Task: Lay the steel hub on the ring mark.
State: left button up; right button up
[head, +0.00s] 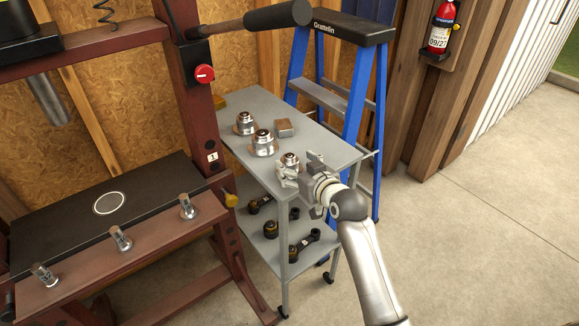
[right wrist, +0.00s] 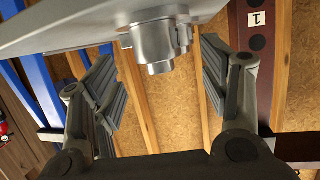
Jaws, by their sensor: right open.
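Several steel hubs stand on the grey cart top: one at the back left (head: 246,124), one in the middle (head: 263,144), and the nearest steel hub (head: 289,162) beside my right gripper (head: 300,171). My right gripper is open, its fingers at the near edge of the cart top. In the right wrist view, which looks upside down, a steel hub (right wrist: 155,45) shows between the two spread fingers, with gaps on both sides. The ring mark (head: 109,203) is a pale circle on the dark press bed at the left, bare. My left gripper is not in view.
A small brown block (head: 284,128) lies on the cart top (head: 318,150). The red press frame (head: 195,95) stands between cart and ring mark. A blue ladder (head: 362,95) is behind the cart.

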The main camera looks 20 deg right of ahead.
aim_at(292, 160)
jog(key=shift+x, duration=2.55)
jog(key=shift+r, duration=0.1)
grip_shut()
jog(key=shift+w+r, duration=0.1)
jog(key=shift+r, duration=0.05)
